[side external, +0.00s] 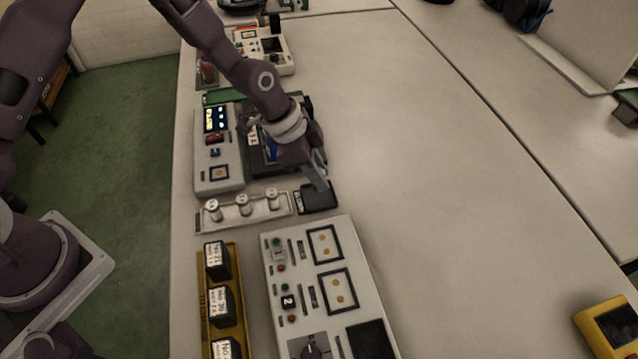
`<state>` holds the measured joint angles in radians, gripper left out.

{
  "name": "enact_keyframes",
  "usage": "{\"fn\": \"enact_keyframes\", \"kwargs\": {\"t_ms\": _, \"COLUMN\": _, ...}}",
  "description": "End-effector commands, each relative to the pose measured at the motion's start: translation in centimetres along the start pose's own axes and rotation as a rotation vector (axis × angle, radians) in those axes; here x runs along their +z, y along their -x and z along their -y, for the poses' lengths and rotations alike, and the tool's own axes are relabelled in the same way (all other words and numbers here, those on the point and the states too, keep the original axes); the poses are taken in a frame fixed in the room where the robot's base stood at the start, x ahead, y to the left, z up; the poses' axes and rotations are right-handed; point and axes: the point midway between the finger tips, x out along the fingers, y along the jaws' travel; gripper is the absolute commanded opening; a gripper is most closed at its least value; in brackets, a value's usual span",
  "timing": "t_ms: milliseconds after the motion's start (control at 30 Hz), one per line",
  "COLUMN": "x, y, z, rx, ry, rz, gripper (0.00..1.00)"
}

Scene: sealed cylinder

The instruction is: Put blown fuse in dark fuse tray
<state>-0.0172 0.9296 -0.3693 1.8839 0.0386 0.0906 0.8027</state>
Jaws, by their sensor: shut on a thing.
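My gripper (316,180) points down at the near right end of the row of devices. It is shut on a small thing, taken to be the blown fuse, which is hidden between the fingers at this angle. A small dark tray (322,201) lies on the table just below the fingertips in the picture. The fingers overlap its far edge in this view, and I cannot tell whether they touch it. The inside of the tray is too dark to make out.
A pale rack (272,217) with three white-topped round pieces stands left of the dark tray. A large pale panel (370,292) and a yellow tray (203,300) of black labelled blocks lie nearer. A grey device (205,172) stands behind.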

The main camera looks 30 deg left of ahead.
Motion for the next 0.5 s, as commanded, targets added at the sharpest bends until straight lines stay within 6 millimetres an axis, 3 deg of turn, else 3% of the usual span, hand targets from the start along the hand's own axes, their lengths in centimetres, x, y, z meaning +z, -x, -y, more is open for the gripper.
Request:
{"fn": "enact_keyframes", "kwargs": {"t_ms": 200, "x": 1.4, "y": -3.1, "z": 0.0, "rx": 0.001, "ry": 0.001, "rz": 0.002, "gripper": 0.0}}
{"fn": "enact_keyframes", "kwargs": {"t_ms": 500, "x": 1.4, "y": -3.4, "z": 0.0, "rx": 0.0, "ry": 0.0, "rz": 0.001, "gripper": 0.0}}
